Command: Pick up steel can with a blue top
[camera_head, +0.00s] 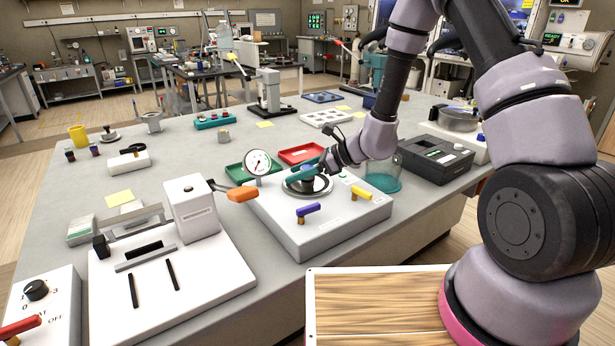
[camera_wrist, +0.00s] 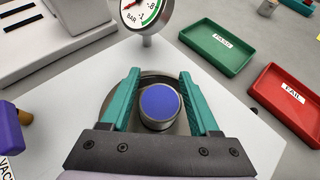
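The steel can with a blue top (camera_wrist: 160,102) stands upright on a round metal seat of a white gauge fixture (camera_head: 340,220). In the wrist view its blue top faces me, between the two teal fingers of my gripper (camera_wrist: 159,76). The fingers are open, one on each side of the can, and I see no clear contact. How deep they reach beside it I cannot tell. In the head view my gripper (camera_head: 306,172) is low over the seat and hides most of the can.
A pressure gauge (camera_head: 257,163) rises close behind the seat. Purple (camera_head: 308,209) and yellow (camera_head: 361,192) levers are on the fixture's front. A green tray (camera_head: 236,172) and a red tray (camera_head: 302,153) lie behind it. An orange-handled press (camera_head: 195,210) stands left. A glass jar (camera_head: 383,178) stands right.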

